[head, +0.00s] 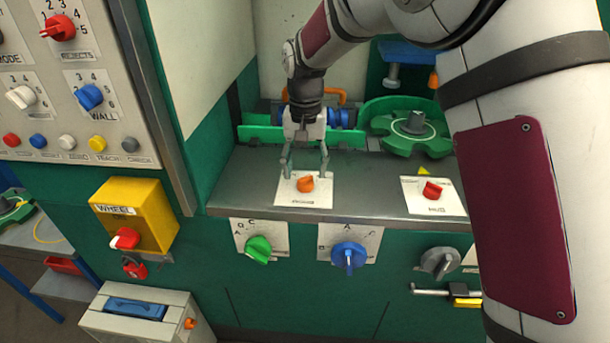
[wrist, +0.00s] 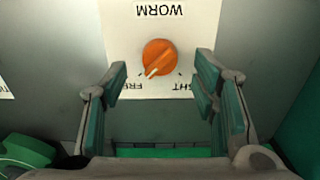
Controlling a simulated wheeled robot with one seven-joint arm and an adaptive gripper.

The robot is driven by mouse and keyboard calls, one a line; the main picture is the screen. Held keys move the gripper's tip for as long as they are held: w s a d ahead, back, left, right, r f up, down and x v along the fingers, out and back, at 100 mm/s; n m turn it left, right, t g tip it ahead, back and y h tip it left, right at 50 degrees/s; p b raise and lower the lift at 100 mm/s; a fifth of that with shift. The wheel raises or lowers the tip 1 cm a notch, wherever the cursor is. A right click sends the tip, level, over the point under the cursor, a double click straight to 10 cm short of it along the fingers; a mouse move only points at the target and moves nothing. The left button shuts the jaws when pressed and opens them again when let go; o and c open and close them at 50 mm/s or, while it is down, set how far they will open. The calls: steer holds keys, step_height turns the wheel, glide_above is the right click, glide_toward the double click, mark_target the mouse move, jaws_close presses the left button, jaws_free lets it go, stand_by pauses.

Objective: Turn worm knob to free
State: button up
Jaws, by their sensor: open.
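The worm knob (head: 305,184) is orange and sits on a white plate (head: 318,200) on the grey ledge. In the wrist view the knob (wrist: 160,57) shows below the upside-down word WORM. Its white pointer line slants down and left, toward the side of the partly hidden FREE label (wrist: 127,86). The TIGHT label (wrist: 182,86) is on the other side, also partly hidden. My gripper (head: 305,172) points down over the plate. In the wrist view its open fingers (wrist: 161,80) are wide apart, on either side of the knob, without visible contact.
A red knob (head: 432,190) on its own plate is to the right on the ledge. A green wheel (head: 408,124) and a low green wall (head: 262,133) stand behind. Green (head: 258,249) and blue (head: 348,257) knobs are on the front face below. A yellow box (head: 135,215) is left.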

mark_target(305, 178)
step_height(305, 178, up, 9)
steer(key=shift+f, duration=0.15)
stand_by(0.5)
